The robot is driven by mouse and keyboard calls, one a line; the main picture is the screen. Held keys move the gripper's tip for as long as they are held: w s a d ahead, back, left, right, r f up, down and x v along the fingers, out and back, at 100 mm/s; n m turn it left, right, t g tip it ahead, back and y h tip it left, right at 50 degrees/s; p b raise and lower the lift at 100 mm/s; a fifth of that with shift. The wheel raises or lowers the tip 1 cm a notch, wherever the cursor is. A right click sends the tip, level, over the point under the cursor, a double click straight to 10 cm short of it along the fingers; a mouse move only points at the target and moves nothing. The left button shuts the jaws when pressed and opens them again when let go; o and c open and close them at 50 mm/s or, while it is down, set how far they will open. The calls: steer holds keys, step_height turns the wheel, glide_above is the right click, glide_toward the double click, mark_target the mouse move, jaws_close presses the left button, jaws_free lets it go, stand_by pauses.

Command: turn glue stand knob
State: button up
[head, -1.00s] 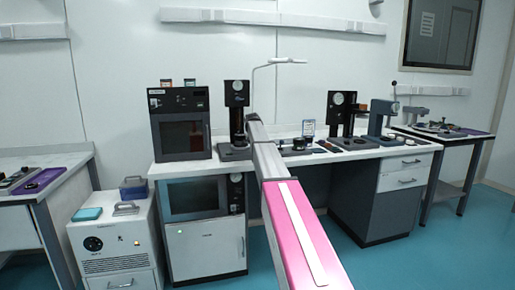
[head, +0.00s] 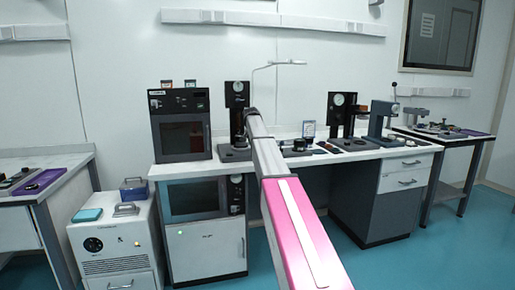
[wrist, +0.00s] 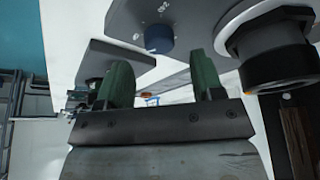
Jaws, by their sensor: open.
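In the wrist view a small blue knob (wrist: 159,38) sits on the edge of a grey stand base (wrist: 195,15) with small white markings beside it. My gripper (wrist: 160,80) has two green fingers spread apart with nothing between them. The knob lies just beyond the gap between the fingertips, and I see no contact. In the head view a dark stand with a dial (head: 236,100) rises on the bench by the far end of my arm. My gripper is hidden there behind the arm. I cannot tell for certain that this stand carries the knob.
A black round fitting (wrist: 278,55) is close to the right finger in the wrist view. A second grey plate (wrist: 105,60) is at left. On the bench (head: 300,133) stand a dark oven (head: 181,125) at left and other dark stands (head: 345,115) at right.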

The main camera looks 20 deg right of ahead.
steer(key=v, duration=0.6)
steer(key=shift+r, duration=0.3)
steer(key=shift+s+a, duration=0.15)
steer(key=shift+s, duration=0.05)
